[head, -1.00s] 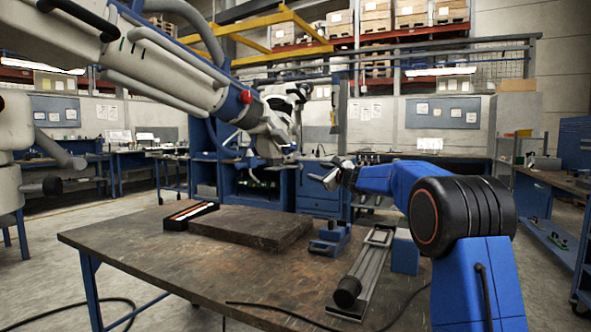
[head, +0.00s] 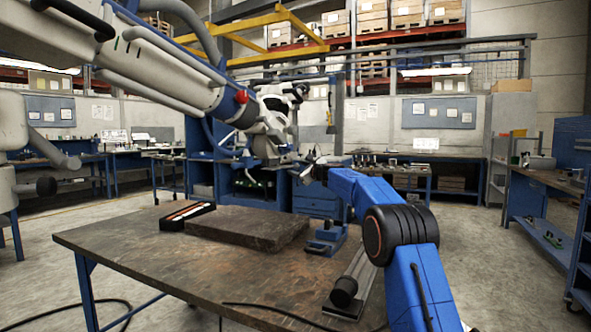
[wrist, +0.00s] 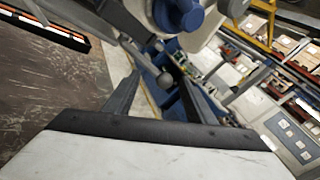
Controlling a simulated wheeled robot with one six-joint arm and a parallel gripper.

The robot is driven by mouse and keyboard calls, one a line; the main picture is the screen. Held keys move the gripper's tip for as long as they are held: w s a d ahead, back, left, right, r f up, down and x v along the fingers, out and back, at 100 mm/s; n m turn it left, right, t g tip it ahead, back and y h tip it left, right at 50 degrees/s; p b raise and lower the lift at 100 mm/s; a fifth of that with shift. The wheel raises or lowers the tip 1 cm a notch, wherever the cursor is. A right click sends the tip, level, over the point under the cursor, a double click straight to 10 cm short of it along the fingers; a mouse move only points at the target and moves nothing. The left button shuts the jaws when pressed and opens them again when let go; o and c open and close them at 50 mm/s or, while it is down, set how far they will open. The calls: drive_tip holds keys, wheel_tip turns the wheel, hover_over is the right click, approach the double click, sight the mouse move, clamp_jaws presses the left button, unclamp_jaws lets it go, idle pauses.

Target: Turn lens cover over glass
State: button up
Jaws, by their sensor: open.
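The white microscope arm reaches in from the upper left, its head (head: 268,125) hanging above the back of the workbench. My gripper (head: 303,168) is beside the lower right of that head, with its fingers open. In the wrist view, the open fingers of my gripper (wrist: 159,72) point toward a small grey ball knob (wrist: 165,80). The knob appears between the fingers; I cannot tell its depth. White housing with a blue round knob (wrist: 187,15) shows above. The lens cover and the glass cannot be clearly told apart.
The workbench (head: 150,260) below holds a dark slab (head: 245,228), a black tray (head: 187,215), a blue clamp-like fixture (head: 325,240) and a rail-mounted device (head: 347,288). The bench's front left is clear. A yellow frame (head: 285,20) stands behind.

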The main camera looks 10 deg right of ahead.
drive_tip(key=shift+x, duration=1.2)
clamp_jaws()
